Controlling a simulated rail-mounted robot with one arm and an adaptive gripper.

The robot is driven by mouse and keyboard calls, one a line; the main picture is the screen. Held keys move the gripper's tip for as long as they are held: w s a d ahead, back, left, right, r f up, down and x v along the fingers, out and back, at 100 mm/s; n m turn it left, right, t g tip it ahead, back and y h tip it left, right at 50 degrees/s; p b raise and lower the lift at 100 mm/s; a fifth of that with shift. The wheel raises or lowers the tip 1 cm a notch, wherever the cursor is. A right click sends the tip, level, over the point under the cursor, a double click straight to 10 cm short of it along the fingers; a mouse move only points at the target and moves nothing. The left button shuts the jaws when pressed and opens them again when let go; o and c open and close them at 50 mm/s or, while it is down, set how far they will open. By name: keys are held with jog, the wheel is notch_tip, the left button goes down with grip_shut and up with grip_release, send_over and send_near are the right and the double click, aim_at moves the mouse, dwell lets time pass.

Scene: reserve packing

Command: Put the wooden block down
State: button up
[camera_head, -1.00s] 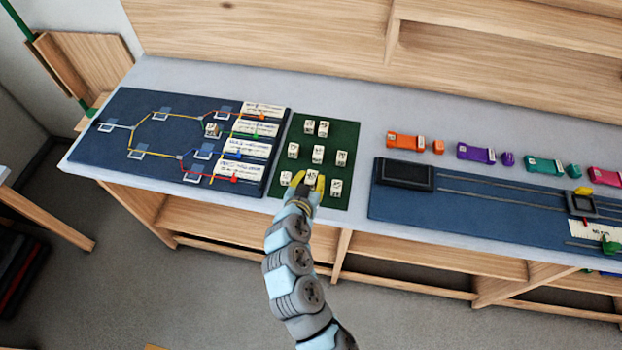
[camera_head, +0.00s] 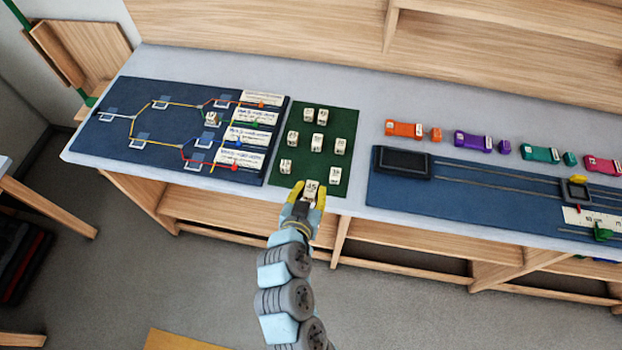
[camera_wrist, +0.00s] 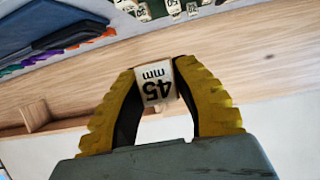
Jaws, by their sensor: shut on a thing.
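The wooden block (camera_head: 312,188) is pale, with "45" printed on it. My gripper (camera_head: 308,193) has yellow fingers and is shut on this block at the front edge of the green mat (camera_head: 347,124). In the wrist view the block (camera_wrist: 156,86), marked "45 mm", sits between the two yellow fingers (camera_wrist: 155,95). The wrist view shows shelf wood and floor behind it, so the block appears held clear of the table. Several similar numbered blocks stand on the green mat, such as one at its front right (camera_head: 335,177).
A blue board with coloured branching lines (camera_head: 120,165) lies left of the mat, with one block (camera_head: 211,119) on it. A blue board with rails (camera_head: 470,185) lies to the right. Coloured blocks (camera_head: 404,129) line up behind it. The mat's front middle is clear.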

jog(key=shift+s+r+p, duration=0.2)
jog(key=shift+s+p, duration=0.1)
jog(key=shift+s, duration=0.1)
